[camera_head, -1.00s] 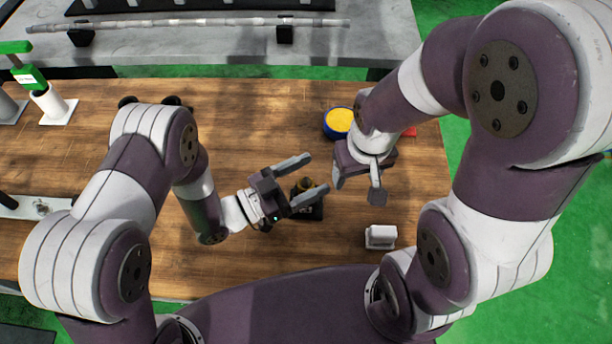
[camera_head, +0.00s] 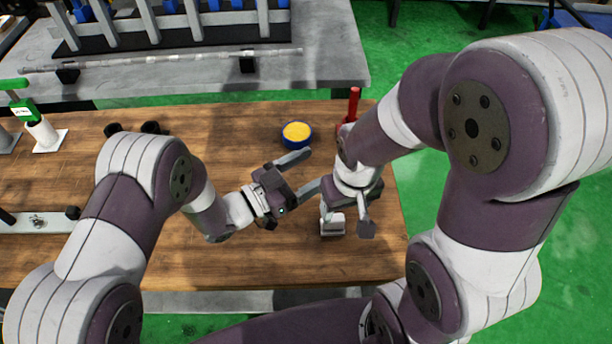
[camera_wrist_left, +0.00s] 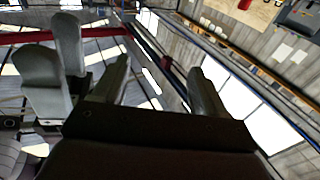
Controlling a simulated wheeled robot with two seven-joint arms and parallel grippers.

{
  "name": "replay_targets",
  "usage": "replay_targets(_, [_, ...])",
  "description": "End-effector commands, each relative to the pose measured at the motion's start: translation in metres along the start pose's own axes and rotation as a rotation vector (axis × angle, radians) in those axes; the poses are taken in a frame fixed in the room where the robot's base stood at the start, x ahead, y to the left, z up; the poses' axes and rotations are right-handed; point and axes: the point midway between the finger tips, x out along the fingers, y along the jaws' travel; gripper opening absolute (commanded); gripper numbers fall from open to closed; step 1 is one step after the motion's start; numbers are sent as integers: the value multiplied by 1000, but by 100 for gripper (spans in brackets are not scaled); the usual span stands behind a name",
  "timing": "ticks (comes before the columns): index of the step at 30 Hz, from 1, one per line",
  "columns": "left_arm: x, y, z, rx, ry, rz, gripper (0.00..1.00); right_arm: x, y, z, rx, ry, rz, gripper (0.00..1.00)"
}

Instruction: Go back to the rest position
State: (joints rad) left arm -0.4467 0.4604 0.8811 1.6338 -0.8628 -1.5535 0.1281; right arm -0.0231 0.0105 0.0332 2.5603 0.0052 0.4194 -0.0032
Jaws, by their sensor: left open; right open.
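My left gripper (camera_head: 308,172) is above the wooden table, its two fingers apart and pointing right, with nothing between them. In the left wrist view its fingers (camera_wrist_left: 157,85) are also spread and empty. My right gripper (camera_head: 347,220) is just to the right and lower in the head view, fingers apart and pointing down. Nothing shows between them. The two grippers look close together; I cannot tell the exact gap. Two pale grey finger-like parts also show at the left of the wrist view.
The wooden table (camera_head: 230,262) carries a blue tin with yellow contents (camera_head: 297,133), a red upright tool (camera_head: 353,104) and a white block (camera_head: 332,226) partly behind my right gripper. A long shaft (camera_head: 165,60) lies on supports at the back.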

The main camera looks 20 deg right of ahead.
Motion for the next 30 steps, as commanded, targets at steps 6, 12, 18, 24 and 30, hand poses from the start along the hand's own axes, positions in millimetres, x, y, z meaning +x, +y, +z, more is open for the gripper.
replay_targets(6, [0,0,0,0,0,0,72,0,0,0,0,0,0,64])
replay_targets(12, [0,0,0,0,0,0,72,0,0,0,0,0,0,64])
replay_targets(18, [-4,-21,0,21,-73,-75,72,0,0,0,0,0,0,64])
replay_targets(24, [-119,-131,-2,-44,-631,-626,72,0,0,0,0,0,0,64])
replay_targets(30, [-288,-78,-15,-509,-1118,-1033,72,0,0,0,0,0,0,64])
